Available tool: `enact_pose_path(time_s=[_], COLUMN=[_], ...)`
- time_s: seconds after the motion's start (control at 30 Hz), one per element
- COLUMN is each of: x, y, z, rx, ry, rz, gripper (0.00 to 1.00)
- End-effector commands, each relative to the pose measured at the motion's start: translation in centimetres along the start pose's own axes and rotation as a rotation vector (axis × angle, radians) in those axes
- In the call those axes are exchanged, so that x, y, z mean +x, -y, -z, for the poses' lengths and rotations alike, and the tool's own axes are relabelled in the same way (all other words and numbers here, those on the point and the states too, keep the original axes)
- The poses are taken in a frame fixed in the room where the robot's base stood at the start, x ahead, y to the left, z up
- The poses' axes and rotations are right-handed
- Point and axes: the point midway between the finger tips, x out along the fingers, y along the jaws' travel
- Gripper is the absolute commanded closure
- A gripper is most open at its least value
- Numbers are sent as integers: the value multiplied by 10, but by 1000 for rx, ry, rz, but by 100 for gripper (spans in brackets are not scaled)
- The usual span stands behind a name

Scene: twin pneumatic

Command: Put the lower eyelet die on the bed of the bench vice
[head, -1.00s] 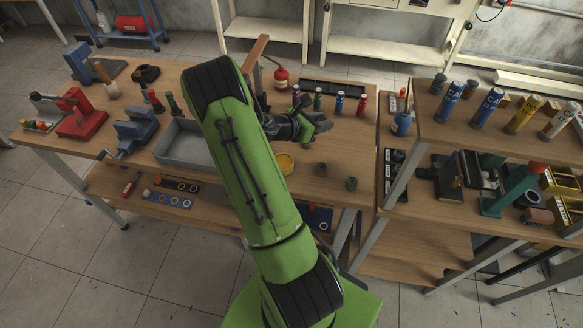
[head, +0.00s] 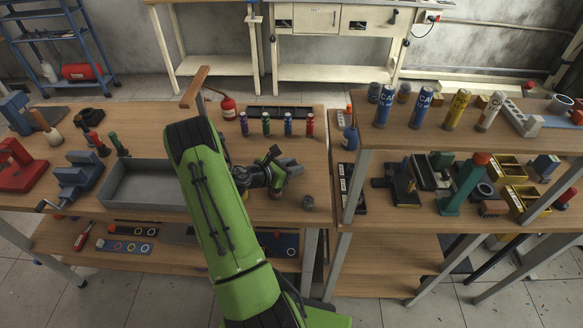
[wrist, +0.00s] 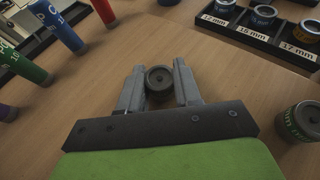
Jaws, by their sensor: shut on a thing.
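The lower eyelet die (wrist: 159,80) is a small dark round block with a recessed ring and centre on its top face. My gripper (wrist: 158,88) is shut on it, one finger on each side; it shows in the head view (head: 290,166) over the right part of the bench. The die is hard to make out in the head view, and I cannot tell how far it is above the wood. The blue bench vice (head: 76,177) stands on the left of the bench, left of the grey tray; its bed is too small to see clearly.
A second dark cylinder with green marking (wrist: 301,121) stands near my gripper, also in the head view (head: 308,203). The grey tray (head: 150,203) lies between arm and vice. Coloured bottles (head: 266,124) stand behind. A labelled black rack (wrist: 262,28) is to the right.

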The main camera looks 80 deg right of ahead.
Motion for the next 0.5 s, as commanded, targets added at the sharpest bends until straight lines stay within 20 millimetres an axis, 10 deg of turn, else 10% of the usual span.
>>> enact_pose_path(time_s=[0.17,0.2,0.33,0.5], x=[1,0,0,0], y=[0,0,0,0], z=[3,2,2,2], rx=[-1,-1,-1,-1], ry=[0,-1,-1,0], rz=[-1,-1,0,0], gripper=[100,61,41,41])
